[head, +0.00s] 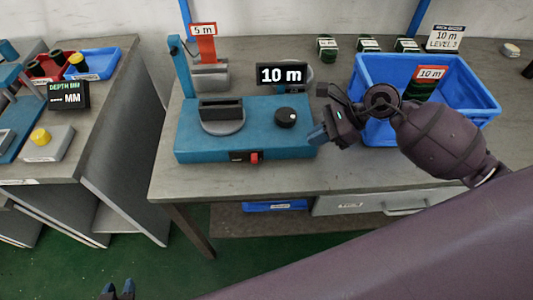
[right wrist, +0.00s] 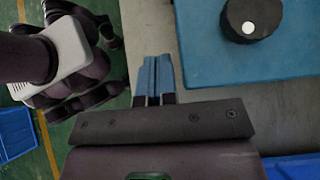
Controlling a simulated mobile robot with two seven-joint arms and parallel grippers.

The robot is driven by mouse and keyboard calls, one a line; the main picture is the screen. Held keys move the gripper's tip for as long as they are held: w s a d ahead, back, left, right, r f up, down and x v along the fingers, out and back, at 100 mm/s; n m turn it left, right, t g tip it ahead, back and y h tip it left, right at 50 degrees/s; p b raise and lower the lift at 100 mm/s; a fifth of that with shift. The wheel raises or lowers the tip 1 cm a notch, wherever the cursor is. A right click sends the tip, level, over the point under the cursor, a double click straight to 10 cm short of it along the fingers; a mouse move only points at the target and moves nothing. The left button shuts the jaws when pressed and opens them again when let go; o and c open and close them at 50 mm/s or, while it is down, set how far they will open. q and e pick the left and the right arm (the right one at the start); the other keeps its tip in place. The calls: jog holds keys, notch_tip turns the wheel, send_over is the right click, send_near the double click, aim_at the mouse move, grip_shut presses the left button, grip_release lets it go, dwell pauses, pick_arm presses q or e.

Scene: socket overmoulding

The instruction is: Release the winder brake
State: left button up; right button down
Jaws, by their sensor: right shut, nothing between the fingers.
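The winder (head: 190,145) is a blue machine on the middle bench, with a dark spool slot on a grey round base. A black knob (head: 285,117) with a white dot sits on its top right and also shows in the right wrist view (right wrist: 240,25). A small red switch (head: 256,157) in a black housing is on its front face; I cannot tell whether this is the brake. My right gripper (head: 317,134) is shut and empty by the winder's right edge; its closed blue fingers (right wrist: 152,80) show in the right wrist view. My left gripper (head: 118,290) is open and empty at the bottom left.
A blue crate (head: 480,108) stands right of the winder, behind my right arm. A "10 m" display (head: 281,74) stands at the winder's rear. A side bench (head: 100,115) on the left holds other devices. The bench strip before the winder is clear.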

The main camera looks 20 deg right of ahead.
aim_at(254, 158)
jog(key=shift+a, duration=0.1)
jog(key=x, duration=1)
jog(key=shift+a+f+b, duration=0.1)
jog(key=shift+b, duration=0.3)
jog(key=shift+w+a, duration=0.15)
jog(key=shift+a, duration=0.4)
jog(key=shift+w+a, duration=0.2)
jog(key=shift+a, duration=0.35)
jog(key=shift+w+a, duration=0.2)
jog(key=shift+a, duration=0.5)
jog(key=a, duration=0.2)
jog(key=w+a, duration=0.1)
jog(key=a, duration=0.1)
jog(key=shift+w+a, duration=0.15)
jog(key=shift+a, duration=0.15)
